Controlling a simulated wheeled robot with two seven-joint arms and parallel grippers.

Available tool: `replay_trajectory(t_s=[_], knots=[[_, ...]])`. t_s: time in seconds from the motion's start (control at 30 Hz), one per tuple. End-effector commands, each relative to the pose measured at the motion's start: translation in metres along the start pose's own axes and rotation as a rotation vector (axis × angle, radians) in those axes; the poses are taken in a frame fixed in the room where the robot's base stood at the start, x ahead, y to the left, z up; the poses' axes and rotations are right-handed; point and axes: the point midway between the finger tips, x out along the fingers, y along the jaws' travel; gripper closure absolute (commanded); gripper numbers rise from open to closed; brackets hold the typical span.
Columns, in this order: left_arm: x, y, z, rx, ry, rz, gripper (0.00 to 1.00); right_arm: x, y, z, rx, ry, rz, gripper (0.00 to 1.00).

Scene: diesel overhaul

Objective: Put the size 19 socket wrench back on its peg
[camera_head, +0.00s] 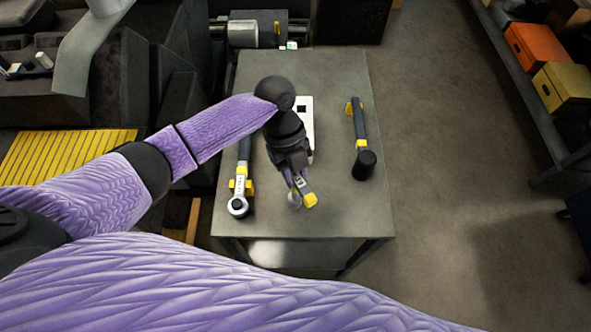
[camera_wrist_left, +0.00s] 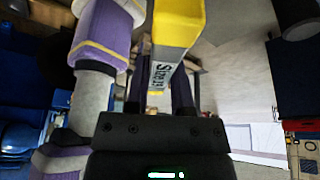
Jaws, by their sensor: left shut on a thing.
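My left gripper (camera_head: 297,178) is shut on a socket wrench (camera_head: 310,201) above the front part of the grey table (camera_head: 330,215). The wrench has a yellow end and a pale label. In the left wrist view the same wrench (camera_wrist_left: 178,27) sits between the dark fingers (camera_wrist_left: 172,92), its yellow end toward the top. Its label starts with "Size", but I cannot read the number surely. A round metallic part shows beside the fingers in the head view. I cannot make out an empty peg. My right gripper is not in view.
A ratchet wrench (camera_head: 239,205) lies in yellow holders at the table's left. A dark-headed mallet (camera_head: 365,164) lies at the right. A white plate (camera_head: 307,120) is partly hidden behind my gripper. Orange (camera_head: 537,47) and yellow (camera_head: 567,88) boxes stand on the right shelf.

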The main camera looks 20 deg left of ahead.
Motion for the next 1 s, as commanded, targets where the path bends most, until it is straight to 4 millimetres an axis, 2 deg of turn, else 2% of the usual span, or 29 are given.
replay_trajectory(t_s=[0.53,0.57,0.7,0.73,0.9,1.0], knots=[[0.021,0.0,0.008,0.0,0.0,-0.001,1.0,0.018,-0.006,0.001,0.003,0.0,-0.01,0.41],[0.02,0.0,0.008,0.0,0.0,-0.001,0.65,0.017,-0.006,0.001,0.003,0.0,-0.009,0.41],[0.019,0.0,0.008,0.0,0.0,0.0,0.35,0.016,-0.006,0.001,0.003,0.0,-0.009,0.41],[0.019,0.0,0.008,0.0,0.0,0.0,0.3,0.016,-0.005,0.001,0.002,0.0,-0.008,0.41],[0.019,0.0,0.008,0.0,0.0,0.0,0.3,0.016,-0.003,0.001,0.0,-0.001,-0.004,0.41],[0.019,0.0,0.008,0.0,0.0,0.0,0.09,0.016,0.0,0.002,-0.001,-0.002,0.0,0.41]])
